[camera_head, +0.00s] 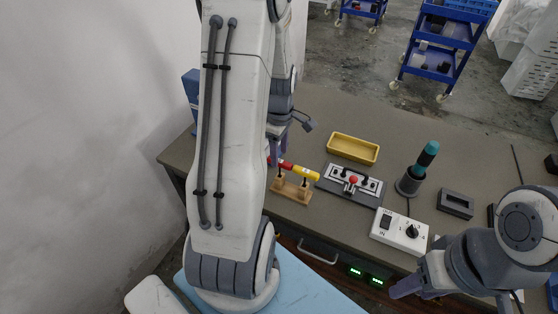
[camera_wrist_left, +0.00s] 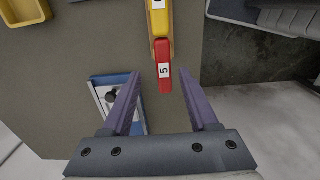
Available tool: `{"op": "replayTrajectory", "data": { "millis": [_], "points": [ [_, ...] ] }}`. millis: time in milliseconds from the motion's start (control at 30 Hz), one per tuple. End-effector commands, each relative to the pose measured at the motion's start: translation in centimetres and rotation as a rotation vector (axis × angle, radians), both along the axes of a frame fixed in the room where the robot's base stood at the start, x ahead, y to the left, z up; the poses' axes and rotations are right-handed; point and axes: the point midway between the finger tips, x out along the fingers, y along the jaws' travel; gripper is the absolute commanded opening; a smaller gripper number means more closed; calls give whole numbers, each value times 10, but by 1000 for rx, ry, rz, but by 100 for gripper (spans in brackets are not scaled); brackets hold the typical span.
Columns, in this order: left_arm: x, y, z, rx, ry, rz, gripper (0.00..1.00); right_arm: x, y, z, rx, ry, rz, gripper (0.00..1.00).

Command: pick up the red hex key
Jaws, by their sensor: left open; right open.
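The red hex key's handle (camera_head: 286,165) shows beside a yellow handle (camera_head: 306,174) at a small wooden stand (camera_head: 291,190) on the table. In the left wrist view the red handle (camera_wrist_left: 163,70), marked 5, points toward my open left gripper (camera_wrist_left: 160,80). Its near end appears between the two purple fingertips, with gaps on both sides; the height between them is unclear. In the head view my left gripper (camera_head: 277,148) is partly hidden by my arm, just left of the red handle. My right gripper (camera_head: 408,288) is open and empty at the table's front edge.
Right of the stand are a black-and-white panel with a red knob (camera_head: 352,181), a yellow tray (camera_head: 353,149), a cup with a teal-handled tool (camera_head: 411,184) and a white switch box (camera_head: 399,232). A blue-and-white object (camera_wrist_left: 105,92) lies near the left finger.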

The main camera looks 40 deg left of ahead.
Motion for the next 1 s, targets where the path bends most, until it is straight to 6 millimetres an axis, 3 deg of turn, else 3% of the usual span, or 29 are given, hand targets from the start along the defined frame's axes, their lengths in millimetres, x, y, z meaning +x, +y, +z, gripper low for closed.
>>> {"op": "replayTrajectory", "data": {
  "millis": [233,500,800,833,967,1000],
  "points": [
    [-2,-2,-20,-1,2,-4,60,0,0,2,0,0,0,50],
    [-6,-5,-59,-1,2,-5,60,0,0,6,0,0,0,50],
    [-5,-5,-64,0,-2,-5,60,0,0,6,0,0,0,50],
    [-5,-5,-64,0,-2,-5,52,0,0,6,0,0,0,50],
    [-5,-5,-64,0,-2,-5,3,0,0,6,0,0,0,50],
    [-5,-5,-64,0,-2,-5,0,0,0,6,0,0,0,50]
  ]
}}
